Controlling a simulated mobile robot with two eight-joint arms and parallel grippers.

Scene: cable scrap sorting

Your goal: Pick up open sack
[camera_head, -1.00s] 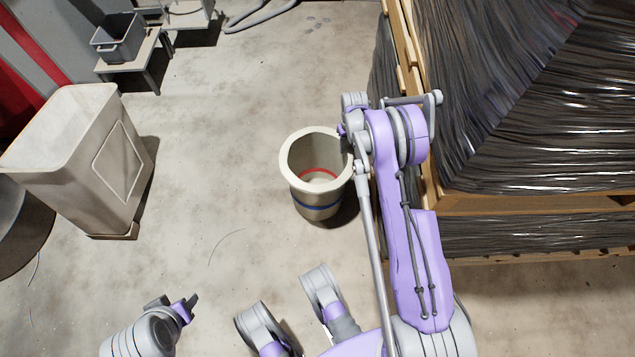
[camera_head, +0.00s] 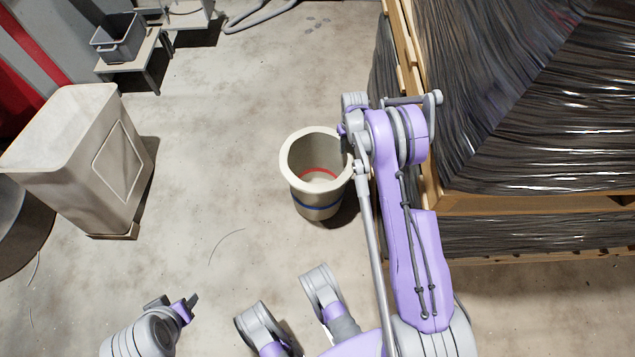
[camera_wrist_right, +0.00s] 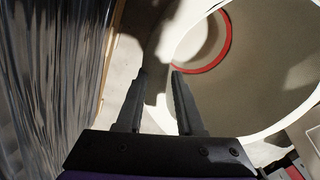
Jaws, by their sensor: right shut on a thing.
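The open sack (camera_head: 318,208) is a cream, round, upright container with a blue stripe outside and a red ring inside. It stands on the floor in the middle of the head view. My right gripper (camera_head: 347,145) is at the right side of its rim. In the right wrist view, the fingers of my right gripper (camera_wrist_right: 159,76) straddle the sack's wall (camera_wrist_right: 265,75), shut on the rim. My left gripper (camera_head: 180,303) is low at the left of the head view, away from the sack. Its jaw gap is too small to judge.
A wrapped dark stack (camera_head: 530,110) on a wooden pallet stands close at the right. A tall beige bin (camera_head: 75,150) stands at the left. A grey crate (camera_head: 118,42) sits on a small bench at the back left. The floor between bin and sack is clear except for a thin wire.

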